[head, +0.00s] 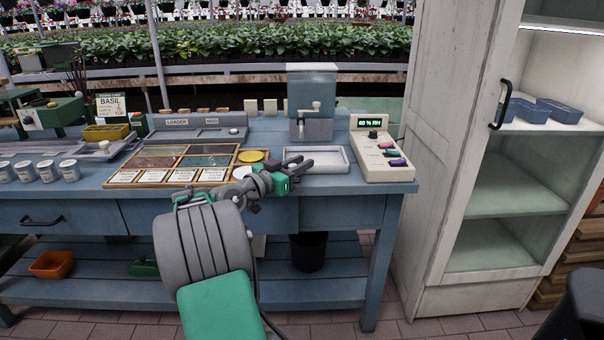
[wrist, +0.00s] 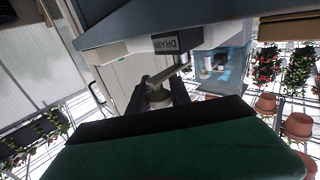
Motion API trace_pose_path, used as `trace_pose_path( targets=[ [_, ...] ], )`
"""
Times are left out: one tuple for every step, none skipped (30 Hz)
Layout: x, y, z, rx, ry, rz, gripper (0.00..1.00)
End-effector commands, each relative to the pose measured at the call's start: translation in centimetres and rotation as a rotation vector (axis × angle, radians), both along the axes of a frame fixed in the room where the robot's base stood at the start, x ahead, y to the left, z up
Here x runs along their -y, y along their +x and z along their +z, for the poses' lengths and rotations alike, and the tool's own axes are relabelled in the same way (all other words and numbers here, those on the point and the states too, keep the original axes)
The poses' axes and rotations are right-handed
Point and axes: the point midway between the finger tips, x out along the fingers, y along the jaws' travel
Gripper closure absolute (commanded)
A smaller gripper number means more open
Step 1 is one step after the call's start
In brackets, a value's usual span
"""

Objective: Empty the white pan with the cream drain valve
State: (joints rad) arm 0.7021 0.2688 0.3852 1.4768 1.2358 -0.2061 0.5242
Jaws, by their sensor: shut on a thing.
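The white pan (head: 338,154) sits at the front of the blue bench, under the clear dispenser; its inside looks pale, and I cannot tell what it holds. My gripper (head: 299,164) is at the pan's front left edge. In the wrist view, my gripper (wrist: 160,92) is shut on the drain valve (wrist: 168,75), a pale lever beside a dark label reading DRAIN (wrist: 172,42). The pan's underside (wrist: 118,48) shows beside the label. In the head view my gripper hides the valve.
The dispenser (head: 312,90) with a crank stands behind the pan. A control box (head: 382,155) reading 60 % RH is to its right. A sorting tray (head: 180,163) lies to the left. A black bucket (head: 308,250) stands on the lower shelf beneath. A white cabinet (head: 440,170) stands right.

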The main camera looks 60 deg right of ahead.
Motion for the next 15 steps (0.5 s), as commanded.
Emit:
trace_pose_path(
  targets=[
    [-0.05, 0.28, -0.07, 0.004, -0.001, -0.008, 1.00],
    [-0.08, 0.28, -0.01, 0.005, -0.002, -0.013, 1.00],
    [-0.12, 0.26, 0.07, 0.005, -0.001, -0.017, 1.00],
    [-0.13, 0.24, 0.12, 0.005, -0.001, -0.017, 1.00],
    [-0.13, 0.24, 0.15, 0.004, 0.001, -0.017, 1.00],
    [-0.14, 0.25, 0.15, 0.004, 0.001, -0.017, 1.00],
    [-0.14, 0.25, 0.15, 0.004, 0.001, -0.016, 1.00],
    [-0.15, 0.27, 0.14, 0.004, 0.001, -0.016, 1.00],
    [-0.15, 0.27, 0.14, 0.004, 0.001, -0.015, 1.00],
    [-0.15, 0.28, 0.14, 0.004, 0.001, -0.015, 1.00],
    [-0.15, 0.28, 0.14, 0.004, 0.001, -0.015, 0.74],
    [-0.15, 0.28, 0.14, 0.004, 0.001, -0.015, 0.70],
    [-0.15, 0.26, 0.13, 0.004, 0.001, -0.015, 0.68],
    [-0.14, 0.23, 0.12, 0.004, 0.001, -0.016, 0.66],
    [-0.12, 0.18, 0.11, 0.004, 0.001, -0.017, 0.62]
  ],
)
